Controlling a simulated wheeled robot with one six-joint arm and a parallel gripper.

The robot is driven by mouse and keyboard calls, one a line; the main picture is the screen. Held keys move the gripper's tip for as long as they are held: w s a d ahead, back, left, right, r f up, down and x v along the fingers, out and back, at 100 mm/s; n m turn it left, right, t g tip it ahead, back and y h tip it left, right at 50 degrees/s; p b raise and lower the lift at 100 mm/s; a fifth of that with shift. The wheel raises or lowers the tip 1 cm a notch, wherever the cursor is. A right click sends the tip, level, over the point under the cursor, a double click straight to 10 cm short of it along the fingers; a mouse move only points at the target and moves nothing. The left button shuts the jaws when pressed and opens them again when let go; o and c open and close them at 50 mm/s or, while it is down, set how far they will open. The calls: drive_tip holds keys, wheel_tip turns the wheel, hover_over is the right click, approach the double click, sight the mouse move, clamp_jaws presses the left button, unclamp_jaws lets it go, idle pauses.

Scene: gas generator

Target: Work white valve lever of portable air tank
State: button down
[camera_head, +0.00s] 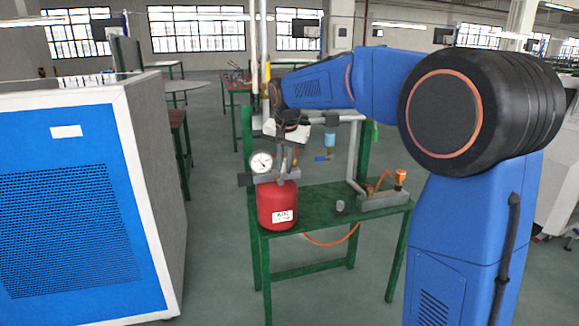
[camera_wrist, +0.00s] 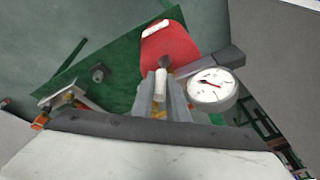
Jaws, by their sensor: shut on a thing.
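The red portable air tank (camera_head: 277,203) stands upright on the green table, with a white label on its front. A round white gauge (camera_head: 261,162) sits on top of it. My gripper (camera_head: 287,172) reaches down to the valve on the tank's top. In the wrist view, the tank (camera_wrist: 172,52) and gauge (camera_wrist: 212,88) lie beyond my fingers. There, my gripper (camera_wrist: 162,82) is shut on the white valve lever (camera_wrist: 160,85), which shows between the two grey fingers. In the head view the fingers hide the lever.
The green table (camera_head: 320,205) also carries a small grey cylinder (camera_head: 340,206) and a grey fitting with an orange top (camera_head: 400,178). An orange hose (camera_head: 335,241) hangs below the table's front edge. A large blue and white cabinet (camera_head: 75,200) stands at the left.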

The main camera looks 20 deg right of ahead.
drive_tip(key=shift+a+h, duration=0.6)
drive_tip(key=shift+h, duration=0.3)
drive_tip(key=c, duration=1.7)
unclamp_jaws()
drive_tip(key=v, duration=1.7)
drive_tip(key=shift+a+r, duration=0.1)
drive_tip(key=shift+a, duration=0.15)
